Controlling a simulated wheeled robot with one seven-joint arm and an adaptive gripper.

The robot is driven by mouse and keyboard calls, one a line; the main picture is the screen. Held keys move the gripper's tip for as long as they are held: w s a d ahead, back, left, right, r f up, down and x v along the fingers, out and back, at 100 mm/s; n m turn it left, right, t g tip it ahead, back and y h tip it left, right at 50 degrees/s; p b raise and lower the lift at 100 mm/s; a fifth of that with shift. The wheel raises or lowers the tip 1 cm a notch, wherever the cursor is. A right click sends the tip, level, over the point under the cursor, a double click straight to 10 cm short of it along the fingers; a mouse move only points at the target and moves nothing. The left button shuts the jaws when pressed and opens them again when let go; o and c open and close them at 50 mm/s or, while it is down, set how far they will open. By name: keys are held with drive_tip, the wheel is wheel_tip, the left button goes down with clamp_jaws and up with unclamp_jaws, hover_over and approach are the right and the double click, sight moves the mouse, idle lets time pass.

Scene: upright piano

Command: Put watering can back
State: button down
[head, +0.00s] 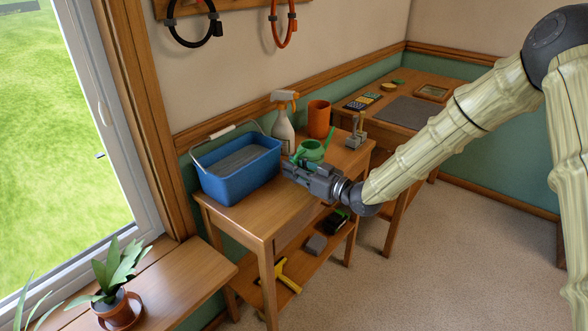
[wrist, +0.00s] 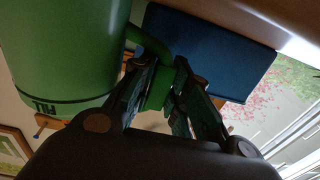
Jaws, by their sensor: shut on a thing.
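The green watering can (head: 311,151) is at the small wooden table, between the blue bucket and the orange pot in the head view. My gripper (head: 300,172) reaches in from the right and hides the can's lower part. In the wrist view the can's green body (wrist: 65,50) fills the upper left, and my gripper (wrist: 165,95) is shut on its green handle. I cannot tell whether the can touches the table top.
The blue bucket (head: 240,172), a spray bottle (head: 283,125) and an orange pot (head: 318,118) stand on the table (head: 262,213). A metal tool (head: 355,138) is at its right end. A potted plant (head: 117,300) sits on the sill. The table's front left corner is bare.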

drive_tip(key=shift+r, duration=0.1)
drive_tip(key=c, duration=1.4)
unclamp_jaws()
drive_tip(key=shift+o, duration=0.2)
drive_tip(key=shift+d, duration=0.1)
drive_tip(key=v, duration=1.2)
